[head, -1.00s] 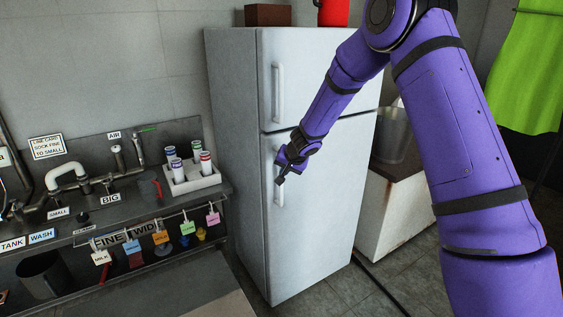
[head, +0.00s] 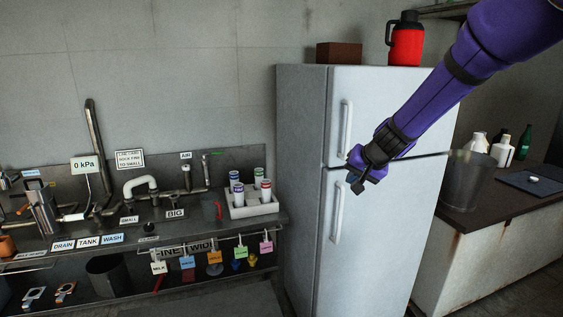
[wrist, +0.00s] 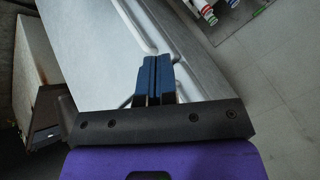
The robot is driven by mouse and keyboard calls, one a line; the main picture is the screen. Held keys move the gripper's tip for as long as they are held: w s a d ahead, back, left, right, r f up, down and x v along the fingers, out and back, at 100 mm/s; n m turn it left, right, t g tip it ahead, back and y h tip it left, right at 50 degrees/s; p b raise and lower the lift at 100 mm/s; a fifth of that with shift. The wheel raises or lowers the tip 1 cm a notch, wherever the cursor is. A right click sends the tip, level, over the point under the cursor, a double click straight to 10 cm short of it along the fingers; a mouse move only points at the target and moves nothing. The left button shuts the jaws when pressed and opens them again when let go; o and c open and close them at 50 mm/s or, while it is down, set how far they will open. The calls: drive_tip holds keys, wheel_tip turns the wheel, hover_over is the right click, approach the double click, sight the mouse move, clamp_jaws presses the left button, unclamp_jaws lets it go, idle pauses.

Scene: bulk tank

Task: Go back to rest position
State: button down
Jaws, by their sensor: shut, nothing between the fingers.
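My gripper (head: 355,184) is at the end of my purple arm, in front of the fridge (head: 302,200) in the head view. It shows near the fridge's upper and lower door handles, but I cannot tell how far it is from the doors. In the wrist view my gripper's two blue fingers (wrist: 153,80) are pressed together with nothing between them. The pale fridge front (wrist: 105,40) and a door handle lie beyond the fingers there.
Left of the fridge is a steel bench with a white rack (head: 252,207) of tubes, pipes and hanging tags. A counter (head: 500,209) with a metal bucket (head: 467,184) and bottles stands right. A red jug (head: 405,45) and brown box (head: 339,53) top the fridge.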

drive_tip(key=s+r+n, duration=0.2)
drive_tip(key=s+r, duration=0.5)
drive_tip(key=s, duration=0.1)
drive_tip(key=s+d+r+h, duration=0.1)
drive_tip(key=s+d, duration=0.2)
drive_tip(key=s, duration=0.7)
drive_tip(key=s+d+r+n+g+h, duration=0.1)
drive_tip(key=s+d+r, duration=0.1)
drive_tip(key=s, duration=0.8)
drive_tip(key=s+d+r+h, duration=0.1)
drive_tip(key=s+d, duration=0.3)
drive_tip(key=s, duration=0.6)
drive_tip(key=shift+s+r+n+g+h, duration=0.2)
drive_tip(key=shift+r+n+g+h, duration=0.1)
drive_tip(key=shift+g, duration=0.1)
